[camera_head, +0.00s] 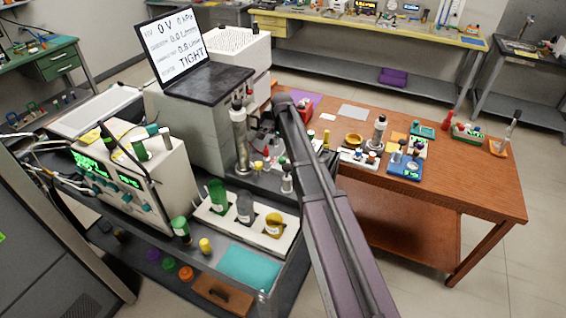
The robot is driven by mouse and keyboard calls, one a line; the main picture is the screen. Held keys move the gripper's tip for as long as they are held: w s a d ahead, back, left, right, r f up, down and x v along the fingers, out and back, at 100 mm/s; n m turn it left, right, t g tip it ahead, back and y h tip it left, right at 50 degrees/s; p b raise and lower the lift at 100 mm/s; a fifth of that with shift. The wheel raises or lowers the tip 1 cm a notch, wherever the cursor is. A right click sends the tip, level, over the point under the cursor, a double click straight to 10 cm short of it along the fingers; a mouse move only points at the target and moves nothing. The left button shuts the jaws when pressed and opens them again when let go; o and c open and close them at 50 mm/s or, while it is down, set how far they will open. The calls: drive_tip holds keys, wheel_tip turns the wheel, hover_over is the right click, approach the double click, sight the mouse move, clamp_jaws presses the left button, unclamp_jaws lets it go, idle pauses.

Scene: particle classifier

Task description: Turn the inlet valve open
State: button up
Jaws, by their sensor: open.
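A classifier stand with an upright silver column (240,140) is near the centre, left of my arm. A tilted screen (174,47) behind shows 0 V, 0 kPa and the word TIGHT. My dark arm rises from the bottom edge to a rounded joint right of the column and hides part of the stand. I cannot make out my gripper.
A white rack (215,205) with bottles is in front of the stand. A grey instrument with green displays (112,175) is at left. A wooden table (470,187) with small trays and tools is at right. Open floor lies beyond the right table.

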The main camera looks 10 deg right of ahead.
sight(283, 158)
drive_tip(key=shift+f+b, duration=2.6)
drive_tip(key=shift+f, duration=0.3)
clamp_jaws()
